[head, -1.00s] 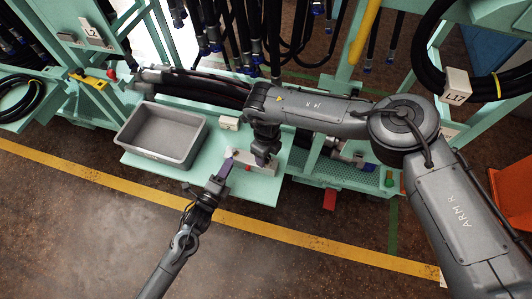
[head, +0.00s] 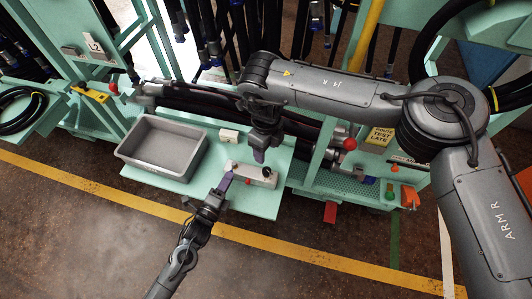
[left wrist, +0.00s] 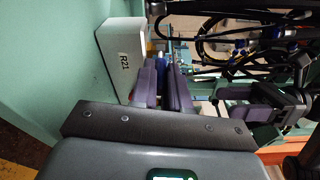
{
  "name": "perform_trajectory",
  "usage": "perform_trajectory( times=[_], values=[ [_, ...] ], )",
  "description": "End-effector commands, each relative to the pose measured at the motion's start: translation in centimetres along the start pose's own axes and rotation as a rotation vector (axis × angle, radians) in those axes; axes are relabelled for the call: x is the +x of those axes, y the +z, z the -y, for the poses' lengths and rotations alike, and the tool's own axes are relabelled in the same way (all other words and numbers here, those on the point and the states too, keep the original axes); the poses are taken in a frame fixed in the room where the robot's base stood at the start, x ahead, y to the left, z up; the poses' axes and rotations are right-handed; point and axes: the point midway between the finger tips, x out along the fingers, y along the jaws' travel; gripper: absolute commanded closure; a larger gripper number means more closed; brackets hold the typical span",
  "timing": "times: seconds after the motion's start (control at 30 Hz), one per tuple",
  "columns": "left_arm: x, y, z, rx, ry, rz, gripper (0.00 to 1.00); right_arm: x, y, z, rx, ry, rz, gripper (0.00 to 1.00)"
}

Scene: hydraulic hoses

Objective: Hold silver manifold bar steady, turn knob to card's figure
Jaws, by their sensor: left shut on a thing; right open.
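The silver manifold bar (head: 243,170) lies on the pale green bench shelf, with a dark knob (head: 267,171) near its right end and a small red part (head: 248,182) at its front. My left gripper (head: 226,181) is shut on the bar's left end; its purple fingers (left wrist: 165,85) show close together in the left wrist view, hiding most of what they hold. My right gripper (head: 259,156) is open, pointing down just behind and above the bar, apart from the knob as far as I can tell. No card with a readable figure shows.
A grey bin (head: 163,146) stands left on the shelf. A small white block (head: 229,136) stands behind the bar; a white block marked R21 (left wrist: 123,58) shows in the left wrist view. Thick black hoses (head: 200,100) run behind. The shelf's front right is clear.

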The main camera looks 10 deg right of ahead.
Motion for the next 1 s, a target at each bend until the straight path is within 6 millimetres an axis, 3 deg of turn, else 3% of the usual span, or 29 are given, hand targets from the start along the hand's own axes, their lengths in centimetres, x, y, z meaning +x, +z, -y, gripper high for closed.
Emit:
perform_trajectory(
  times=[0.47,0.5,0.67,1.0],
  values=[
    [-0.03,0.03,-0.10,0.000,0.002,0.001,1.00,-0.44,-0.01,0.02,0.000,0.000,0.000,0.42],
    [-0.03,0.03,-0.10,0.000,0.002,0.001,0.79,-0.44,-0.01,0.02,0.000,0.000,0.000,0.42],
    [-0.02,0.02,-0.07,0.000,0.002,0.000,0.55,-0.43,-0.01,0.02,0.000,0.000,0.000,0.42],
    [-0.22,0.01,-0.05,0.000,0.001,0.000,0.55,-0.42,-0.01,0.01,0.000,0.000,0.000,0.42]
  ],
)
